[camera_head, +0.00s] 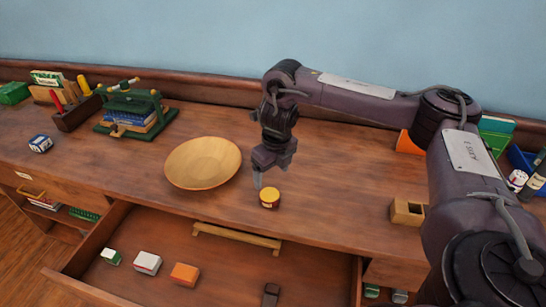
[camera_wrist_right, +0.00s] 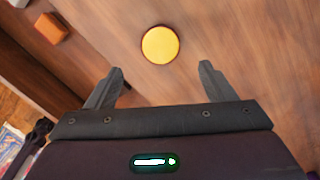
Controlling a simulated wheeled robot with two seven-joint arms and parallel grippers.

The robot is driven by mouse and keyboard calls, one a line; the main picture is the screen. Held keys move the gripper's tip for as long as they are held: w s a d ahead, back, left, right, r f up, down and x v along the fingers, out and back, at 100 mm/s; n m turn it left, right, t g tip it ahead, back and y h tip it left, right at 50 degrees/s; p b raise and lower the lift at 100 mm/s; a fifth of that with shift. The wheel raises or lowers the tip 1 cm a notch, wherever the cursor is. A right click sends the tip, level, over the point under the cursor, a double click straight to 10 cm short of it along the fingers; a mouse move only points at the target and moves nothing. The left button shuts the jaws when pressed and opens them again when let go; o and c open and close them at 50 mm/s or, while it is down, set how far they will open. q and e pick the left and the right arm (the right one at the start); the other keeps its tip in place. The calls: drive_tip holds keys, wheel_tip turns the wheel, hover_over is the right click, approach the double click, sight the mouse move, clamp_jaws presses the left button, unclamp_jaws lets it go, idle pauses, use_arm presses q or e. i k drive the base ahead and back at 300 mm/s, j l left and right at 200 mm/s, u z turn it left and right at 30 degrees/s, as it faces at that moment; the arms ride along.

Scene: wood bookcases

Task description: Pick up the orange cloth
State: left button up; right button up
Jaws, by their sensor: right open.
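An orange item (camera_head: 185,274) lies in the open drawer, small and block-like; it also shows at the upper left of the right wrist view (camera_wrist_right: 51,28). Another orange shape (camera_head: 408,143) stands on the desktop behind my right arm and is partly hidden by it. I cannot tell which of them is the cloth. My right gripper (camera_head: 263,176) is open and empty, pointing down at a small jar with a yellow lid (camera_head: 269,198). In the right wrist view the lid (camera_wrist_right: 160,45) lies just beyond the spread fingertips. My left gripper is out of view.
A wooden bowl (camera_head: 203,163) sits left of the jar. The open drawer (camera_head: 215,259) also holds a white box (camera_head: 147,262) and a green-and-white box (camera_head: 111,256). A small wooden box (camera_head: 407,212) is to the right. Desktop between bowl and book stand is clear.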

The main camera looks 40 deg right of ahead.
sight(182, 274)
drive_tip(key=k+j, duration=1.2)
drive_tip(key=k, duration=0.05)
